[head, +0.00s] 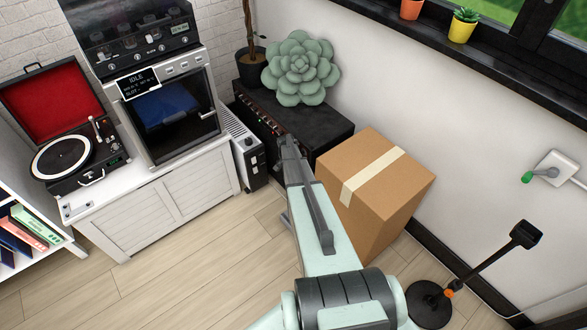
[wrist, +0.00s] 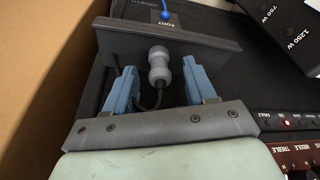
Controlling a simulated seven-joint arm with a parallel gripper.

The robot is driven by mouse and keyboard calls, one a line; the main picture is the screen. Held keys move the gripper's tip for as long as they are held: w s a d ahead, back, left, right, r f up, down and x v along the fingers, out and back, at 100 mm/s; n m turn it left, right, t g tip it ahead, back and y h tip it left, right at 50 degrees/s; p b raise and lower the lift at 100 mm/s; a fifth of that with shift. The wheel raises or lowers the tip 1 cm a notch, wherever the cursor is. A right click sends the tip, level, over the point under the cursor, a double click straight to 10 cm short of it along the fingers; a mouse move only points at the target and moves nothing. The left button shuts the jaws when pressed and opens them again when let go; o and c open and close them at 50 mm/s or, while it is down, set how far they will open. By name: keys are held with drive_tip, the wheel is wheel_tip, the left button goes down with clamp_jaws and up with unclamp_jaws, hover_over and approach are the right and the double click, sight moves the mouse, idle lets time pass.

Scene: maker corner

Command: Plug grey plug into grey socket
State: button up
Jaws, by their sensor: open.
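In the wrist view a grey plug (wrist: 159,68), ribbed and rounded, sits between the fingers of my gripper (wrist: 161,88), with a clear gap on each side. The gripper is open. A dark cable (wrist: 150,98) runs from the plug's near end. The plug's far end meets a dark plate (wrist: 205,48); I cannot tell whether it is seated in a socket there. No grey socket can be made out. In the head view my gripper (head: 288,147) is over the black amplifier (head: 325,122); the plug is hidden there.
A cardboard box (head: 378,190) stands close right of the gripper. A small blue part (wrist: 164,14) shows above the plate, by a label. A black 1250 W block (wrist: 292,30) is at upper right. A green succulent (head: 300,68) stands behind. The wooden floor (head: 215,265) is clear at left.

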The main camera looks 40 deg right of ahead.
idle(0.3)
clamp_jaws()
idle(0.4)
